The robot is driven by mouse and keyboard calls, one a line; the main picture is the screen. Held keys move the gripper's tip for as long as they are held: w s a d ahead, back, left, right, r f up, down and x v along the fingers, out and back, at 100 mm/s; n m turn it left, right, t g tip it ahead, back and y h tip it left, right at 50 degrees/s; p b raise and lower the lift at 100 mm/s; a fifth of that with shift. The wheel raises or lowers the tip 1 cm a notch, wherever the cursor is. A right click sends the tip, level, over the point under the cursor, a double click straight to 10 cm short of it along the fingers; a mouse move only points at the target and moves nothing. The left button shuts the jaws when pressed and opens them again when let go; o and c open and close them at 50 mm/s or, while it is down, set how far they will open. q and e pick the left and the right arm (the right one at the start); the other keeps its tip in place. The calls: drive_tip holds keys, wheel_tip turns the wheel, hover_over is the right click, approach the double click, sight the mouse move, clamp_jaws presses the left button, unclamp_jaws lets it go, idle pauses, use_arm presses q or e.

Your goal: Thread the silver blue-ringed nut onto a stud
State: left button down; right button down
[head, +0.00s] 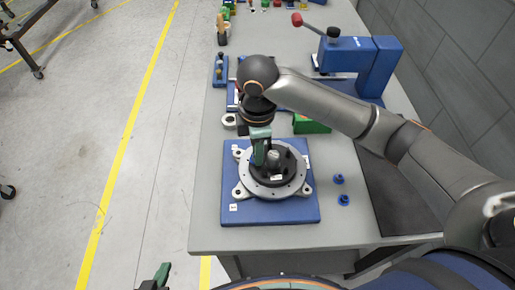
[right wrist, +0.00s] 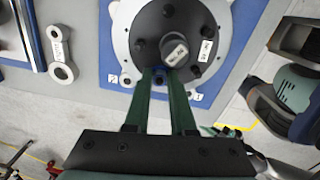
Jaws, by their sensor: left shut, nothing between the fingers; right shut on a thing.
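The round fixture is a silver flange (head: 246,188) with a black hub (head: 285,178) and a grey centre post (head: 274,157), mounted on a blue base plate (head: 300,212). My right gripper (head: 261,160) points down over the hub's left part. In the right wrist view its green fingers are shut on a small blue-ringed nut (right wrist: 160,76), beside the labelled centre post (right wrist: 175,50). Dark studs or bolt heads ring the hub. Whether the nut touches a stud is hidden. My left gripper (head: 162,273) is shut and empty at the bottom edge, off the table.
Two blue pieces (head: 338,179) (head: 344,200) stand on the table right of the plate. A green box (head: 311,124) and a blue press with a red-knobbed lever (head: 345,53) stand behind. The table's front strip (head: 285,237) is clear.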

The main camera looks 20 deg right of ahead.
drive_tip(key=shift+s+a+f, duration=0.15)
drive_tip(key=shift+s+f, duration=0.2)
drive_tip(key=shift+m, duration=1.6)
drive_tip(key=shift+s+f+m, duration=0.1)
drive_tip(key=shift+m, duration=0.4)
drive_tip(key=shift+a+m, duration=0.1)
drive_tip(key=shift+m, duration=2.3)
drive_tip(key=c, duration=0.7)
unclamp_jaws()
drive_tip(key=shift+s, duration=0.1)
